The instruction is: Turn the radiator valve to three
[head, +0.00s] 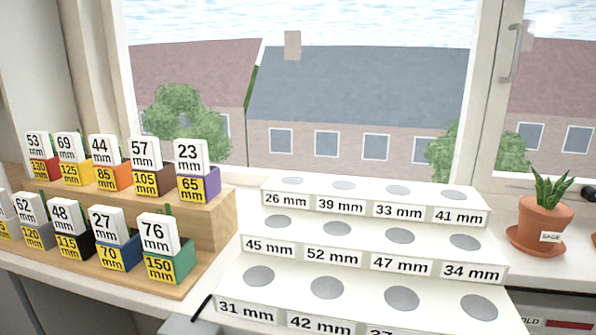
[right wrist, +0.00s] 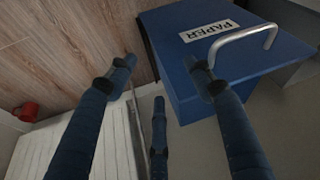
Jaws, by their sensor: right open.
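No radiator valve can be made out for certain in either view. In the right wrist view, a white ribbed panel (right wrist: 65,145), which looks like a radiator, fills the lower left. A small red object (right wrist: 27,111) shows beyond its upper left end; I cannot tell what it is. My right gripper (right wrist: 161,72) is open and empty, its dark blue fingers spread, to the right of the red object. My left gripper is in neither view.
A blue box (right wrist: 190,75) labelled PAPER, with a metal handle, stands close by my right fingers. Wooden floor (right wrist: 60,45) shows at upper left. In the head view, a wooden rack (head: 215,215) of numbered cards, a white stepped stand (head: 330,222) and a potted plant (head: 543,225) line the window.

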